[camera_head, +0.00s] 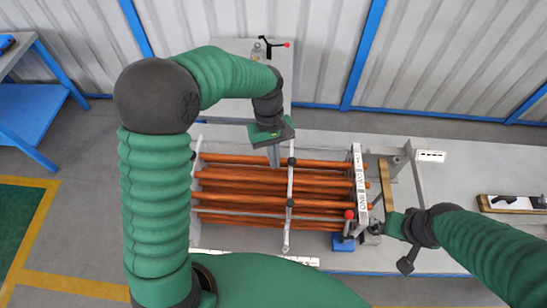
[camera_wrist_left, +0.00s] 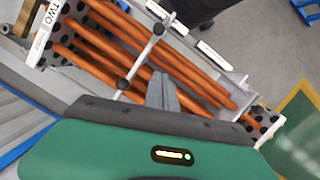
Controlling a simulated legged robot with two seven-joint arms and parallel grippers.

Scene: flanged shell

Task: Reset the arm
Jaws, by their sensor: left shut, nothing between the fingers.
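My left arm arches in from the left in the head view. Its gripper (camera_head: 273,156) points down over the bundle of copper-coloured tubes (camera_head: 240,182), near the bundle's back side. The grey fingers are together and hold nothing; they also show in the left wrist view (camera_wrist_left: 163,93), in front of the tubes (camera_wrist_left: 190,65). Whether they touch a tube cannot be told. My right arm comes in from the right. Its gripper (camera_head: 378,228) is by the right end of the tube frame, beside the white labelled end plate (camera_head: 359,178); its fingers are too small to read.
A metal cross bar (camera_head: 290,195) with dark knobs spans the tubes. A red-knobbed lever (camera_head: 349,214) stands over a blue block (camera_head: 343,243) near the right gripper. The grey bench (camera_head: 455,165) has free room on the right. A blue table (camera_head: 35,110) is far left.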

